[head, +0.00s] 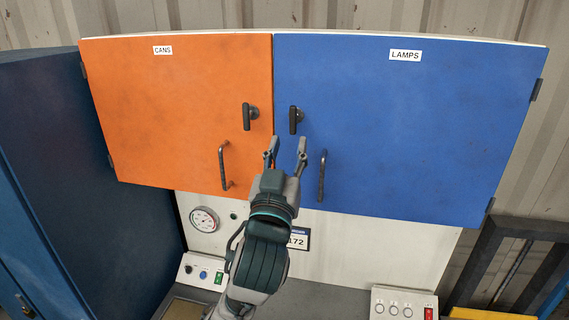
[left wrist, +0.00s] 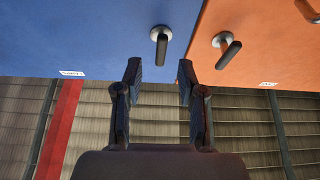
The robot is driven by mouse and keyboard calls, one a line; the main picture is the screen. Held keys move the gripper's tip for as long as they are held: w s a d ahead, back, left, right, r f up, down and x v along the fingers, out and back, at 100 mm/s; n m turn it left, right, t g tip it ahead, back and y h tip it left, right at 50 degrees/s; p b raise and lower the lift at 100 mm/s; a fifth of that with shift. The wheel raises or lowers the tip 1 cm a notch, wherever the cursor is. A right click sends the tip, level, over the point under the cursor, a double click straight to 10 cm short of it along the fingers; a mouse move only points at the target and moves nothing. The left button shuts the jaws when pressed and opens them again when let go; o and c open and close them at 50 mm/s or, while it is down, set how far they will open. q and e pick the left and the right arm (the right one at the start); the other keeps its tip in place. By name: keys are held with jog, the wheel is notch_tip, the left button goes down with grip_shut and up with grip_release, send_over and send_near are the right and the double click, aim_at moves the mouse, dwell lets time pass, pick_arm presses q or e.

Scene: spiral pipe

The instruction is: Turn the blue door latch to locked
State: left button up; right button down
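The blue door (head: 410,130) is shut and labelled LAMPS. Its dark latch (head: 294,120) sits near its left edge, with the lever pointing about straight down in the head view. In the left wrist view the blue door's latch (left wrist: 160,45) shows as a dark lever on a round silver base, just beyond and between the fingertips. My left gripper (head: 287,148) is open and empty, just below the latch and apart from it; its two fingers also show in the left wrist view (left wrist: 160,75). My right gripper is not in view.
The orange door (head: 175,110), labelled CANS, is shut, with its own latch (head: 250,116) close by on the left. Bar handles stand out on the orange door (head: 223,165) and the blue door (head: 322,176). A gauge (head: 204,219) and button boxes (head: 404,304) are below.

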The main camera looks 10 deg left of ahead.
pick_arm(q)
jog(key=v, duration=0.4)
jog(key=shift+d+f, duration=0.1)
